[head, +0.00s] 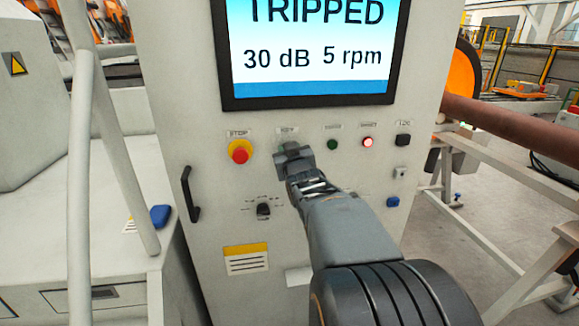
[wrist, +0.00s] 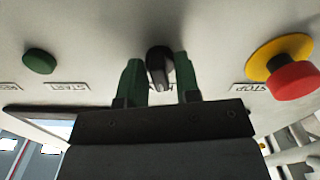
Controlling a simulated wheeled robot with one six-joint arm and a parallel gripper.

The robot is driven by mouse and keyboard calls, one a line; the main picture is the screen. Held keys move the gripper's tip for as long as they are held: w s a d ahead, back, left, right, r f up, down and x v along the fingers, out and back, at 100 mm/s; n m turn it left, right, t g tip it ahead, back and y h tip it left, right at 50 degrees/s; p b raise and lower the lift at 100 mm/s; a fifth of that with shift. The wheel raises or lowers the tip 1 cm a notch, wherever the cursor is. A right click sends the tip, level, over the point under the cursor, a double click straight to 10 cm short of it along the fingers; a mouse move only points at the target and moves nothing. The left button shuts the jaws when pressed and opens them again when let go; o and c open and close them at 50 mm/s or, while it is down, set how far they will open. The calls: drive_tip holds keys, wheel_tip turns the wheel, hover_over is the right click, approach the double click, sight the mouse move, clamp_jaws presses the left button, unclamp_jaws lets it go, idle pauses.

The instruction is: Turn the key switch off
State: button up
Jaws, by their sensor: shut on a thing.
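The key switch (wrist: 158,62) is a small black knob on the pale cabinet face. In the wrist view it stands between the two green fingertips of my gripper (wrist: 159,78), which is shut on it. Its handle points down in that view, towards the gripper body. In the head view my gripper (head: 292,157) is at the panel just below a small label, and it hides the switch. The screen (head: 310,55) above reads TRIPPED, 30 dB and 5 rpm.
A red stop button on a yellow base (head: 239,151) is left of my gripper. A green button (head: 332,144) and a lit red one (head: 368,142) are to its right. A black selector (head: 263,210) and a black handle (head: 190,194) are lower left.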

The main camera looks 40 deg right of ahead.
drive_tip(key=shift+f+n+b, duration=0.15)
drive_tip(key=shift+n+b, duration=1.65)
drive_tip(key=o, duration=0.6)
drive_tip(key=shift+a, duration=0.1)
